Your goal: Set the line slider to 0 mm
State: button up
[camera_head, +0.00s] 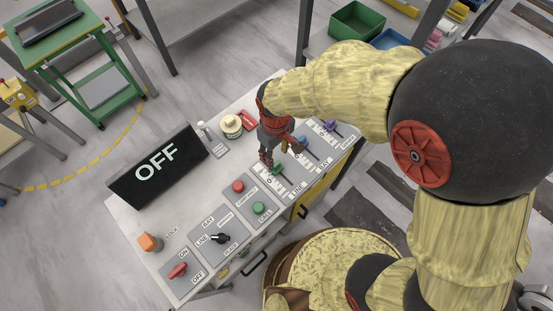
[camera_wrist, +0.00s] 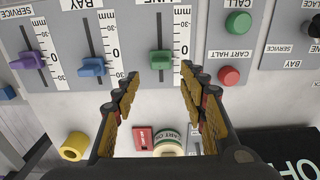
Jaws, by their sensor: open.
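The line slider's green knob (camera_wrist: 160,60) sits in its vertical slot in the wrist view, beside a printed scale (camera_wrist: 182,45). The knob is slightly below the 0 mark in that picture, toward the lower 30 end. It also shows in the head view (camera_head: 278,168), partly beside my gripper. My gripper (camera_head: 267,160) is over the slider panel. In the wrist view my gripper (camera_wrist: 160,82) is open, with one finger on each side of the knob's line and nothing between the tips. I cannot tell whether a finger touches the knob.
A blue slider knob (camera_wrist: 92,67) and a purple one (camera_wrist: 27,60) are left of the green one in the wrist view. A red button (camera_wrist: 229,75) and green button (camera_wrist: 238,22) are to the right. A black OFF display (camera_head: 157,165) stands on the slab.

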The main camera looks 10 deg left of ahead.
aim_at(276, 164)
notch_tip(276, 164, down, 7)
jog(key=shift+s+r+b, duration=0.1)
jog(key=shift+b, duration=0.45)
jog(key=shift+c, duration=0.6)
grip_shut()
